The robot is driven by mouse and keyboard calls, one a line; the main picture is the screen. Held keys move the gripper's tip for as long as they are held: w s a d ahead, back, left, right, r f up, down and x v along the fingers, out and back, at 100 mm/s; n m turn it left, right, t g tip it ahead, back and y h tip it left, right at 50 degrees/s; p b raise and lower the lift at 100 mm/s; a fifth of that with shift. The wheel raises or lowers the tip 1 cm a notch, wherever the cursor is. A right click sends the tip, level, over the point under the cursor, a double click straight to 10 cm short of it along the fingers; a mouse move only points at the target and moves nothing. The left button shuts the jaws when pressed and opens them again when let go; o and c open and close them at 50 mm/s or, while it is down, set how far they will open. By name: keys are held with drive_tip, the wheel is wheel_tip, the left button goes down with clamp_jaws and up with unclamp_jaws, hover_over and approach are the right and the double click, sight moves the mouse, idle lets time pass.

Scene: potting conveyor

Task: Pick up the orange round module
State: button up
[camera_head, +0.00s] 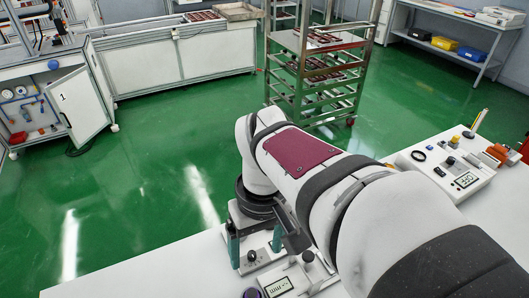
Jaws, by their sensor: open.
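My gripper (255,256) points down near the front edge of the white bench, left of centre. Its two teal fingers are apart. A dark round knob on a small pale unit (252,258) shows between them; I cannot tell whether the fingers touch that unit. I cannot tell whether either is the orange round module. Both lie well away from my gripper. My arm hides much of the bench.
A white board (446,170) with knobs and a display stands on the white bench (150,277). Beyond are green floor, a metal rack (296,43) and a white conveyor (150,63).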

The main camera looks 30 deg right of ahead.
drive_tip(key=w+d+f+n+h, duration=0.1)
drive_tip(key=w+d+f+n, duration=0.1)
drive_tip(key=w+d+n, duration=0.45)
drive_tip(key=w+d+f+n, duration=0.15)
drive_tip(key=w+d, duration=0.25)
drive_tip(key=d, duration=0.5)
drive_tip(key=w+d+f+n+h, duration=0.1)
drive_tip(key=w+d+f+n, duration=0.2)
drive_tip(key=w+d, duration=0.3)
drive_tip(key=shift+g, duration=0.4)
drive_tip(key=d+f, duration=0.1)
drive_tip(key=f, duration=0.4)
drive_tip(key=s+d+f, duration=0.1)
drive_tip(key=f, duration=0.4)
drive_tip(key=s+d+f, duration=0.1)
drive_tip(key=f, duration=0.4)
drive_tip(key=shift+s+d+f, duration=0.1)
drive_tip(key=shift+f, duration=0.05)
clamp_jaws()
drive_tip(key=shift+r, duration=0.2)
